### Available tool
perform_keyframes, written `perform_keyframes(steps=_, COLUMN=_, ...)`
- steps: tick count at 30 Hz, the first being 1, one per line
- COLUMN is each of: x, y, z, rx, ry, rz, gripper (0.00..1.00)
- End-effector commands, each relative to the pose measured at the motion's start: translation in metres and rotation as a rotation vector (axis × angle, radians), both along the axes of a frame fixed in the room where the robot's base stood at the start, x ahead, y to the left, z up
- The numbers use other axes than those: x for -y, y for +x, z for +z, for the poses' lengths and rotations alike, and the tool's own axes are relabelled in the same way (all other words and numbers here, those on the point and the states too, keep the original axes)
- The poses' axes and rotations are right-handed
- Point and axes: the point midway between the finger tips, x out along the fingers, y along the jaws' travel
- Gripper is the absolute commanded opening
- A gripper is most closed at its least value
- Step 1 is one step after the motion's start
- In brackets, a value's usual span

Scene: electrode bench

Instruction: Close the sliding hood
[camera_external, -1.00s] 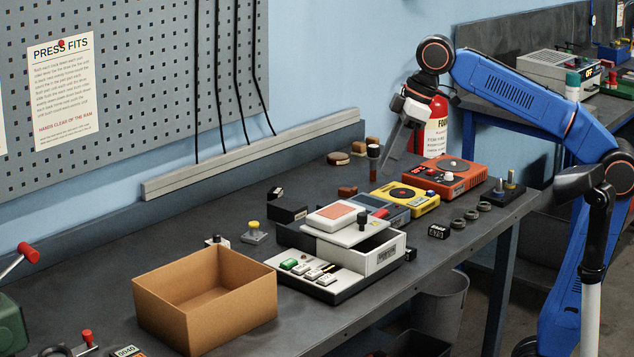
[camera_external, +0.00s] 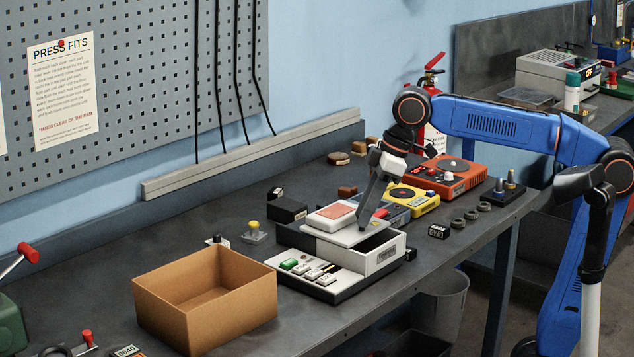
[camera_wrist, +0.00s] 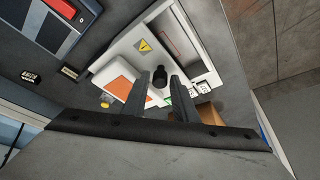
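The bench device (camera_external: 330,290) is white and dark grey, with a row of keys along its front. Its light hood (camera_external: 345,236) bears an orange-red pad, and it also shows in the wrist view (camera_wrist: 127,52) with a yellow warning sign. A black knob (camera_wrist: 158,84) stands on the hood. My gripper (camera_external: 363,224) points down over it; in the wrist view the fingers (camera_wrist: 160,78) are apart, one on each side of the knob. I cannot tell whether either finger touches it. An open recess (camera_wrist: 182,38) shows beside the hood plate.
An open cardboard box (camera_external: 170,305) stands left of the device. A yellow unit (camera_external: 412,200) and an orange unit (camera_external: 460,177) stand behind it to the right. Several dark rings and a small black block (camera_external: 438,231) lie near the front edge.

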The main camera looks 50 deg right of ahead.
Motion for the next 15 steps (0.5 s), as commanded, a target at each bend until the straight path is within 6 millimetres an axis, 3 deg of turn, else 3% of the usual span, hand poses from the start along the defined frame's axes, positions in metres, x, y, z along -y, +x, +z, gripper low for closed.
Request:
perform_keyframes(steps=5, x=-0.0001, y=0.0001, z=0.0, rx=0.0, ry=0.0, rz=0.0, gripper=0.26)
perform_keyframes(steps=9, x=0.0, y=0.0, z=0.0001, rx=0.0, ry=0.0, rz=0.0, gripper=0.0)
perform_keyframes(steps=15, x=-0.0001, y=-0.0022, z=0.0004, rx=0.0, ry=0.0, rz=0.001, gripper=0.0)
